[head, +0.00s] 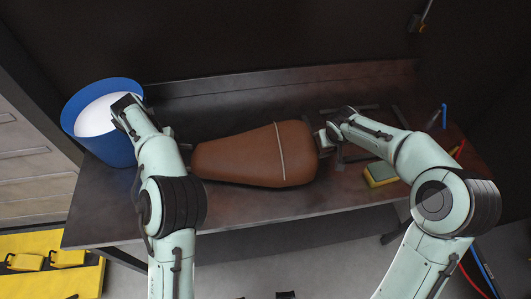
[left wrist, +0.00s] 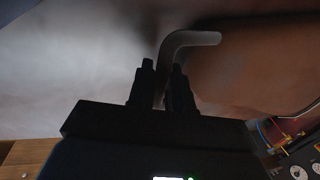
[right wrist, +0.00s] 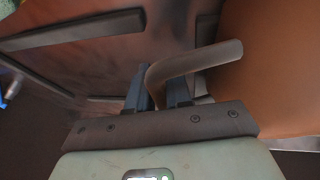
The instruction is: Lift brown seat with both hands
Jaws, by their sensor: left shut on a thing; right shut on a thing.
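The brown seat (head: 255,155) lies lengthwise over the workbench, wide end right, with a pale band across it. I cannot tell whether it touches the bench top. My left gripper (left wrist: 163,78) is shut on a bent grey bar handle (left wrist: 190,39) by the seat's narrow end; my arm mostly hides this grip in the head view. My right gripper (right wrist: 160,92) is shut on a similar bent handle (right wrist: 200,59) beside the seat's wide end. The seat's brown side (right wrist: 285,70) fills the right of the right wrist view.
The dark workbench (head: 290,205) stands against a dark wall. A blue bucket (head: 112,150) with a white inside is at its left end, close to my left arm. A yellow and green sponge (head: 381,174) lies right of the seat. Yellow cases (head: 50,258) are at lower left.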

